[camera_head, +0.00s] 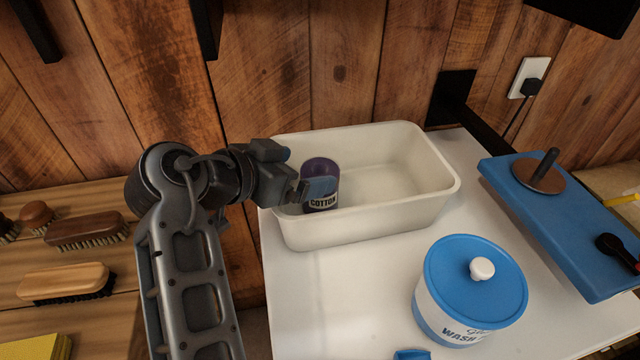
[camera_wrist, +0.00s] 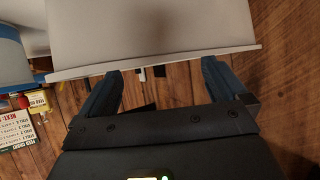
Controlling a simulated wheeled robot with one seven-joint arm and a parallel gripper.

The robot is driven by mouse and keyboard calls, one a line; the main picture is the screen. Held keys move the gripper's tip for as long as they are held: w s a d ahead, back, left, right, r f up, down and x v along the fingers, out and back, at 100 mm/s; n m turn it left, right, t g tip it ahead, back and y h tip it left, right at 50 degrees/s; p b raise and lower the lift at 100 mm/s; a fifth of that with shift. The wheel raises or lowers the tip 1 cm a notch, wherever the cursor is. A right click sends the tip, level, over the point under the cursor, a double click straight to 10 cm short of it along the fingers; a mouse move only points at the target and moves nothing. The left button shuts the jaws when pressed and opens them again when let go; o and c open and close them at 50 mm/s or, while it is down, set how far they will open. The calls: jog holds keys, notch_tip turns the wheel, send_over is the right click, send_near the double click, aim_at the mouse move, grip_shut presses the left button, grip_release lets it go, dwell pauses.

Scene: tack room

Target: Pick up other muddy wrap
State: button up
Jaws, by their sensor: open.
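A purple wrap roll (camera_head: 321,168) with a pale label reading "COTTON" sits in the left end of the white tub (camera_head: 425,210). I cannot make out mud on it. My gripper (camera_head: 302,190) is at the tub's left end, beside the roll. In the wrist view my gripper (camera_wrist: 162,78) has its two fingers spread apart, with nothing seen between them but a pale edge and wood planks beyond. The roll does not show clearly there. No other wrap is clearly in view.
A blue-lidded wash jar (camera_head: 470,290) stands on the white top, front right of the tub. A blue board (camera_head: 570,235) with an upright post lies at right. Brushes (camera_head: 65,283) lie on the wooden surface at left. The plank wall is close behind the tub.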

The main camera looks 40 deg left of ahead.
aim_at(326, 169)
jog(key=shift+d+p+x, duration=0.15)
jog(key=shift+x, duration=0.8)
jog(key=shift+d+p+x, duration=0.1)
jog(key=shift+p+x, duration=0.05)
jog(key=shift+x, duration=0.8)
jog(key=shift+s+f, duration=0.1)
jog(key=shift+f, duration=0.1)
jog(key=shift+c, duration=0.3)
jog(key=c, duration=1.4)
jog(key=shift+r, duration=0.15)
jog(key=shift+c, duration=0.2)
